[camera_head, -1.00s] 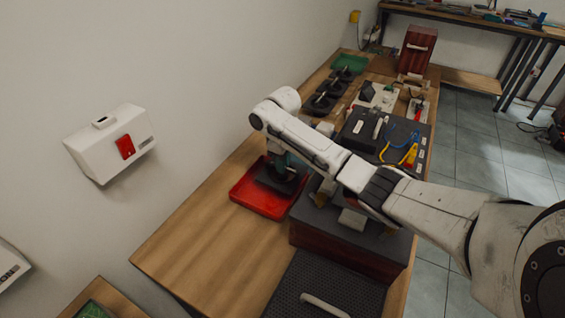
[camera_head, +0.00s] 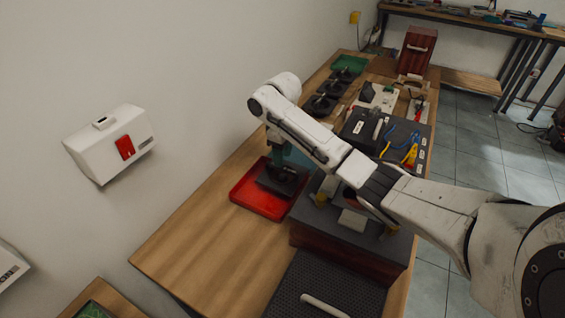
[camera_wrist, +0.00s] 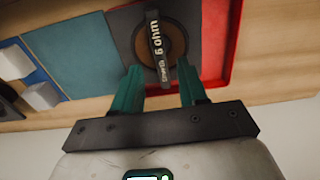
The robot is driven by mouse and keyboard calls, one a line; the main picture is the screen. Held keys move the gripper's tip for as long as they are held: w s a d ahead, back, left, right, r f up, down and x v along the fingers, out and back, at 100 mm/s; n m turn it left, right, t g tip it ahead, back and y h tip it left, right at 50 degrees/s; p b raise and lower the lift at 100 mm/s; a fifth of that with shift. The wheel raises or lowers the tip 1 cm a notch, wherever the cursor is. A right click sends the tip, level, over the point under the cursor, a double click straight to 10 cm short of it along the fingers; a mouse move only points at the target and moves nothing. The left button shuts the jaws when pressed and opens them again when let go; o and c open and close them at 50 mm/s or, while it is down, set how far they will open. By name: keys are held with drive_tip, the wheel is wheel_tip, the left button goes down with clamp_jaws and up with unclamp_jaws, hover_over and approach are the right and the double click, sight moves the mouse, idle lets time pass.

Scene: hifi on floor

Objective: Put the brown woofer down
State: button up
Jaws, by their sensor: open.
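The brown woofer (camera_wrist: 177,42) shows in the wrist view as a brown round cone on a dark square base, with a black bar marked "6 ohm" across it. In the head view its dark base (camera_head: 281,183) sits in the red tray (camera_head: 248,203), toward the right side. The tray's red rim also shows in the wrist view (camera_wrist: 236,45). My gripper (camera_wrist: 159,72), with green fingers, is open and empty. Its fingers are spread on either side of the bar's near end, apart from it. In the head view my gripper (camera_head: 277,146) is just above the woofer.
Several dark woofers (camera_head: 319,105) stand in a row behind, near a green tray (camera_head: 348,64). A dark-topped box (camera_head: 345,222) stands right of the red tray, under my arm. Blue and yellow tools (camera_head: 402,146) lie beyond it. The table's near left is clear.

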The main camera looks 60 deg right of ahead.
wheel_tip(320, 180, up, 8)
drive_tip(key=p, duration=0.1)
idle(0.7)
